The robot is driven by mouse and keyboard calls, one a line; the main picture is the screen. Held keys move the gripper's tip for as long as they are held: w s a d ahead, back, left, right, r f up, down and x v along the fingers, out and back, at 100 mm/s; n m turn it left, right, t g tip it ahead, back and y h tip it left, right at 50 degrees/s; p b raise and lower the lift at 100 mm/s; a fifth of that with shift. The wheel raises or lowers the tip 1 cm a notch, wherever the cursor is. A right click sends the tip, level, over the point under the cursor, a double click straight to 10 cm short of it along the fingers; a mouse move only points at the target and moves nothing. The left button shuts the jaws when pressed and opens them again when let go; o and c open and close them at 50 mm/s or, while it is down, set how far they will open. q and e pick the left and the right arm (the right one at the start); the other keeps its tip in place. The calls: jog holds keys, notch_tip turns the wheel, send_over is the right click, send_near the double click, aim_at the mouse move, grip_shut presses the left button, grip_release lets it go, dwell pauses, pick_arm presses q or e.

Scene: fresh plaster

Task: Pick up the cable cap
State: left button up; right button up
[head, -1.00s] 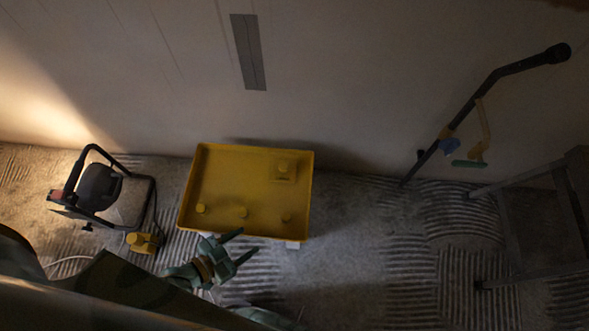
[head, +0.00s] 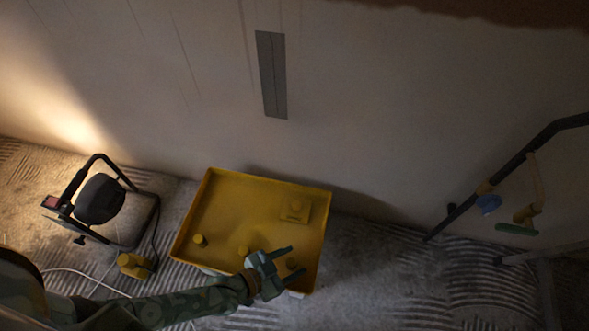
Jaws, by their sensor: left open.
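A yellow tray (head: 228,184) lies on the floor by the wall. Small yellow caps stand in it: one at the left (head: 200,240), one in the front middle (head: 243,251) and one at the front right (head: 291,263). Another cap (head: 297,205) sits on a square yellow base at the back right. I cannot tell which one is the cable cap. My left gripper (head: 298,260) is open over the tray's front right, its two fingers pointing right. The front right cap shows between the fingers; I cannot tell the height gap. My right gripper is not in view.
A work lamp (head: 100,198) on a black frame stands at left, with a yellow box (head: 134,266) and cables beside it. A black pole (head: 505,175) leans at right near a grey frame (head: 545,252). Ridged floor between tray and pole is clear.

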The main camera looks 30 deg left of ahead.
pick_arm(q)
jog(key=shift+w+d+f, duration=0.15)
jog(key=shift+w+f, duration=0.05)
jog(key=shift+w, duration=0.05)
jog(key=shift+r, duration=0.15)
jog(key=c, duration=1)
jog(key=shift+c, duration=0.2)
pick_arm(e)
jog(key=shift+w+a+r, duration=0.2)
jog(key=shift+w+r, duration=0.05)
